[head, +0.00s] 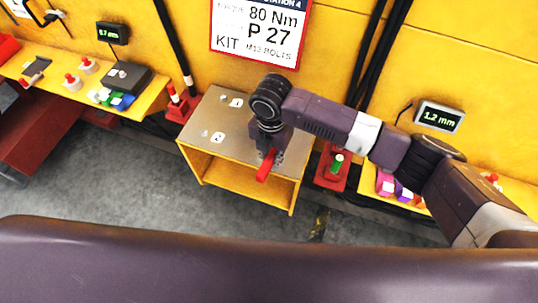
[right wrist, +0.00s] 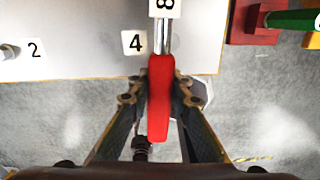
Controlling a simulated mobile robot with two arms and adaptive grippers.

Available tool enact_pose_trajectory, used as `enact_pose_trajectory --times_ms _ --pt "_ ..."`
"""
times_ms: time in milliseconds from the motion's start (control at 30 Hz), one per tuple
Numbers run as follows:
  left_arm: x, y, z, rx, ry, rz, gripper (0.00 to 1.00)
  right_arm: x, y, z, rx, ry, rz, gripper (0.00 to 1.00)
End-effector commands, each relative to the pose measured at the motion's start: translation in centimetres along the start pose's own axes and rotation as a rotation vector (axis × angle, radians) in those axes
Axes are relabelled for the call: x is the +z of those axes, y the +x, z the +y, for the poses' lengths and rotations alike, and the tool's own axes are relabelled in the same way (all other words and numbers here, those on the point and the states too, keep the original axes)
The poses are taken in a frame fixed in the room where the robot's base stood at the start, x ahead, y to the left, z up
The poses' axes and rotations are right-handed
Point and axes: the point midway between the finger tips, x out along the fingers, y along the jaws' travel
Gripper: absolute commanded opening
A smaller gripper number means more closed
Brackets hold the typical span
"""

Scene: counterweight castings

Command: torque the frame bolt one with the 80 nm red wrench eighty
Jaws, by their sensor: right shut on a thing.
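My right gripper (head: 268,153) is shut on the red handle of the wrench (head: 266,168) near the front right of the grey-topped frame (head: 205,115). Frame bolt one (head: 223,97) is a small stud beside label 1 (head: 236,102) at the back left. Another stud (head: 205,133) is beside label 2. My arm hides the plate's right side in the head view. My left gripper is out of view.
A red stand (head: 325,178) with a green-handled tool (head: 337,163) is right of the frame; another red stand (head: 178,110) is left. A sign (head: 260,33) reads 80 Nm. Yellow benches with small parts stand at both sides. Floor in front is clear.

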Motion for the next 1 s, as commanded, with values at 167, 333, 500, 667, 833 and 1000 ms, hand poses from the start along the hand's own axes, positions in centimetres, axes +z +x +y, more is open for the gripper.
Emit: enact_pose_trajectory --times_ms 167,333,500,667,833,1000 --pt "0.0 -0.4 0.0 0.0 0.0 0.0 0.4 0.2 -0.2 -0.5 0.001 -0.024 -0.004 0.0" --pt "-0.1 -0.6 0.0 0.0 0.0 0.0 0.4 0.2 -0.2 -1.0 0.001 -0.048 -0.004 0.0" --pt "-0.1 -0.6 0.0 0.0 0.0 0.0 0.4 0.2 -0.1 -1.1 0.002 -0.057 -0.004 0.0" --pt "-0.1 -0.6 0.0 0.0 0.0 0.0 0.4 0.1 -0.1 -1.1 0.002 -0.056 -0.003 0.0" --pt "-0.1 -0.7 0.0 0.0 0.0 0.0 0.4 0.2 -0.1 -1.2 0.002 -0.061 -0.003 0.0" --pt "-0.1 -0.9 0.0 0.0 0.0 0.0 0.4 0.2 -0.2 -1.6 0.002 -0.081 -0.003 0.0"
